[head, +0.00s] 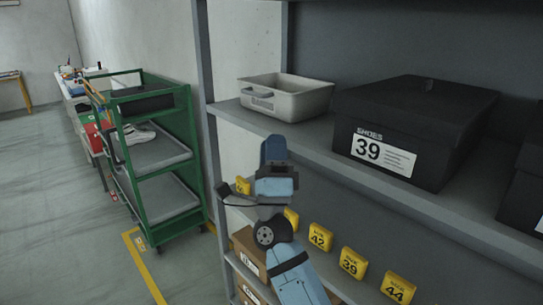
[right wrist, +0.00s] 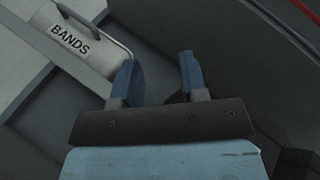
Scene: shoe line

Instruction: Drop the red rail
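No red rail can be made out for certain. A thin red strip (right wrist: 305,8) shows at the top right corner of the right wrist view; I cannot tell whether it is the rail. My right gripper (head: 275,152) is raised in front of the shelf rack, below the grey bin. In the right wrist view its two blue fingers (right wrist: 160,80) stand apart with nothing between them. My left gripper is not in view.
A grey bin (head: 285,92) and a black shoe box marked 39 (head: 420,125) stand on the upper shelf. Yellow number tags (head: 352,262) line the lower shelf. A green cart (head: 133,180) with shoes stands left. The floor (head: 60,220) at left is clear.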

